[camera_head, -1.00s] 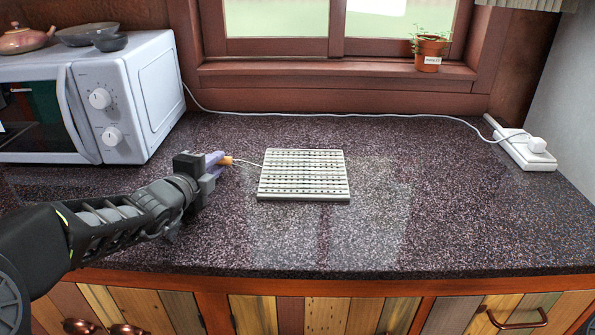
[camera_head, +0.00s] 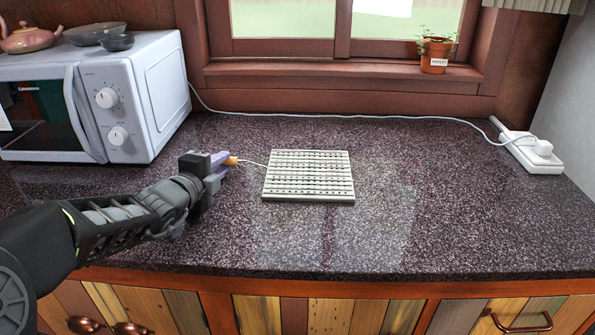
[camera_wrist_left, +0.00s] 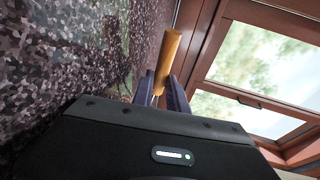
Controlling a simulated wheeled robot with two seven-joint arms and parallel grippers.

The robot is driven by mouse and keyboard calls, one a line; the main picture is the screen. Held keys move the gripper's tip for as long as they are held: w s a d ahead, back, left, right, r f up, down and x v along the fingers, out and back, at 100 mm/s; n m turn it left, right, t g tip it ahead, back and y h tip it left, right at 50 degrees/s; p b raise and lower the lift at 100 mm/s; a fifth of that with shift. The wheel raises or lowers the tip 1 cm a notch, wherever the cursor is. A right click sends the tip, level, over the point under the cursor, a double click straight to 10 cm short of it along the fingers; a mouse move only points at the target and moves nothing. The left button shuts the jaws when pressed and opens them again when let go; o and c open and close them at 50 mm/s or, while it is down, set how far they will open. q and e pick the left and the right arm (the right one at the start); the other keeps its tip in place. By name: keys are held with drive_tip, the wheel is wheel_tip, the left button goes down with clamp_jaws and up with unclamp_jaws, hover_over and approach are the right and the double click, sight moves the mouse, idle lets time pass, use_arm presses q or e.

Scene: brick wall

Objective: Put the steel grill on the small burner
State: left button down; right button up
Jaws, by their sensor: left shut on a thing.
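The steel grill (camera_head: 308,177) is a pale, square, slatted plate at the middle of the counter in the head view. A thin wire runs from its left side to a short orange-brown wooden handle (camera_head: 231,161). My left gripper (camera_head: 224,162) is shut on this handle, left of the plate. In the left wrist view the handle (camera_wrist_left: 169,58) sticks out beyond the purple fingers of the gripper (camera_wrist_left: 160,88). I cannot tell whether the plate touches the counter. No small burner can be made out in either view. My right gripper is not in view.
A white microwave (camera_head: 135,95) with bowls and a teapot on top stands at the left. A white cable (camera_head: 350,116) runs along the back to a power strip (camera_head: 530,152) at the right. A potted plant (camera_head: 434,55) sits on the windowsill. The speckled counter (camera_head: 470,210) is clear at the right.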

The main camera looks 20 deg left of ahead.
use_arm(q)
wheel_tip(320, 180, up, 10)
drive_tip(key=p, duration=0.5)
idle(0.9)
